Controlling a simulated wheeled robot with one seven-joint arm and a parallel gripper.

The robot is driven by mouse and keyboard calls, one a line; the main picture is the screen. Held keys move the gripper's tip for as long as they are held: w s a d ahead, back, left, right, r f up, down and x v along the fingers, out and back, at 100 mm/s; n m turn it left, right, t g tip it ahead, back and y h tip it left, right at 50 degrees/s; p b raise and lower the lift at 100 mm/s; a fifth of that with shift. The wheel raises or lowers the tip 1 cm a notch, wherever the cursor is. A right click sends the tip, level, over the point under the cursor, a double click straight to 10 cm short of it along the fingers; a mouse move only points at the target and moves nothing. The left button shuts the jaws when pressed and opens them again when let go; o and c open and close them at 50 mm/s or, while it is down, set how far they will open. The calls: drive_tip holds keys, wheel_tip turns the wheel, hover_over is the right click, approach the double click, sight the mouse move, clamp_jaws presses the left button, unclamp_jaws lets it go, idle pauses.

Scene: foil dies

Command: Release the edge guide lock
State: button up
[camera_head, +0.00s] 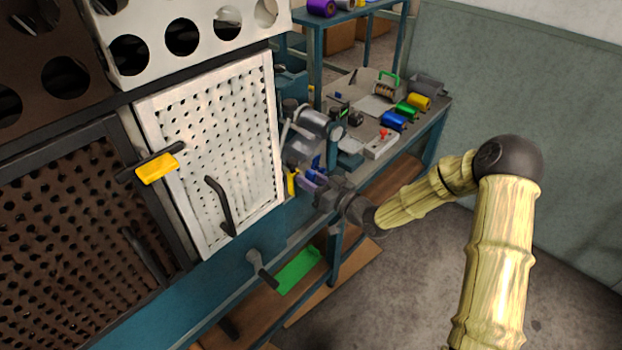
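My gripper (318,186) is at the right end of the blue machine, with its dark fingers pointing left toward a small purple part (307,180). It is too small in view to tell whether the fingers touch this part, or whether they are open or shut. A small yellow part (292,182) stands just left of the purple one, and a blue piece (317,162) shows just above the gripper. I cannot tell which of these is the edge guide lock. Grey metal rollers (312,122) sit above them.
A white perforated door (215,145) with a black handle (219,203) and a yellow-handled latch (157,168) are to the left. A crank (262,264) sticks out below. A bench (405,125) with coloured foil rolls stands behind. The floor at lower right is clear.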

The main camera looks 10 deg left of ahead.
clamp_jaws()
drive_tip(key=shift+f+b, duration=0.1)
drive_tip(key=shift+b, duration=0.2)
drive_tip(key=shift+s+a+f+n+b, duration=0.1)
drive_tip(key=shift+s+n+b, duration=0.1)
drive_tip(key=shift+n+b, duration=0.95)
drive_tip(key=shift+s+n+b, duration=0.1)
drive_tip(key=shift+n+b, duration=0.25)
drive_tip(key=shift+b, duration=0.25)
drive_tip(key=shift+r, duration=0.2)
drive_tip(key=shift+o, duration=0.6)
unclamp_jaws()
